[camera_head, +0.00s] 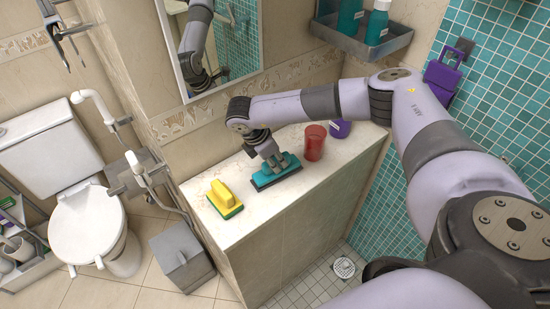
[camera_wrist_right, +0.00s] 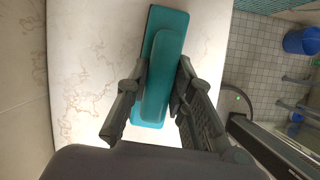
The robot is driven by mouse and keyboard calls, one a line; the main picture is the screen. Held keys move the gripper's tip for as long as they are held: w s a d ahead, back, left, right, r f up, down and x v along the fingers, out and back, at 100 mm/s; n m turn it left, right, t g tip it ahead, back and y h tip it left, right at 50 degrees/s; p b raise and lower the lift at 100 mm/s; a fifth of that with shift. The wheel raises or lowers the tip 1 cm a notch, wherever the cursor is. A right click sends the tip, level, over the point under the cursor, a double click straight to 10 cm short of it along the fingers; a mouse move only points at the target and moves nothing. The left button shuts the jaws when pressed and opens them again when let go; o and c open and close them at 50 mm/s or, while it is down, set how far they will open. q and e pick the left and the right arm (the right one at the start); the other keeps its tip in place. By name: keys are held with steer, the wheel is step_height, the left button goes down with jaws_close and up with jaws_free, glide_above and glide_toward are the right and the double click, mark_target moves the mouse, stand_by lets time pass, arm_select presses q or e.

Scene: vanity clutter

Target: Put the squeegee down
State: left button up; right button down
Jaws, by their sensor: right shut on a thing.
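The squeegee (camera_head: 277,175) is teal with a dark lower edge. It lies on the pale marble-look counter (camera_head: 232,234), and appears to rest on its top; any small gap beneath it cannot be told. My right gripper (camera_head: 268,157) points down from above and is shut on the squeegee's raised handle. In the right wrist view the teal squeegee (camera_wrist_right: 166,60) runs lengthwise between the two fingers of my right gripper (camera_wrist_right: 163,85), one finger against each side.
A yellow-and-green sponge-like block (camera_head: 224,197) stands left of the squeegee. A red cup (camera_head: 315,142) and a purple container (camera_head: 340,128) stand to its right. A mirror (camera_head: 225,40) and a grey shelf (camera_head: 365,38) are behind. Bare counter lies in front of the squeegee.

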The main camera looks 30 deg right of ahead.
steer(key=shift+s+a+f, duration=0.1)
steer(key=shift+s+f, duration=0.1)
steer(key=shift+f, duration=0.05)
steer(key=c, duration=1.8)
jaws_free()
steer(key=shift+o, duration=1.3)
steer(key=shift+w+f, duration=0.1)
steer(key=shift+w, duration=0.15)
steer(key=shift+o, duration=0.6)
steer(key=shift+s, duration=0.1)
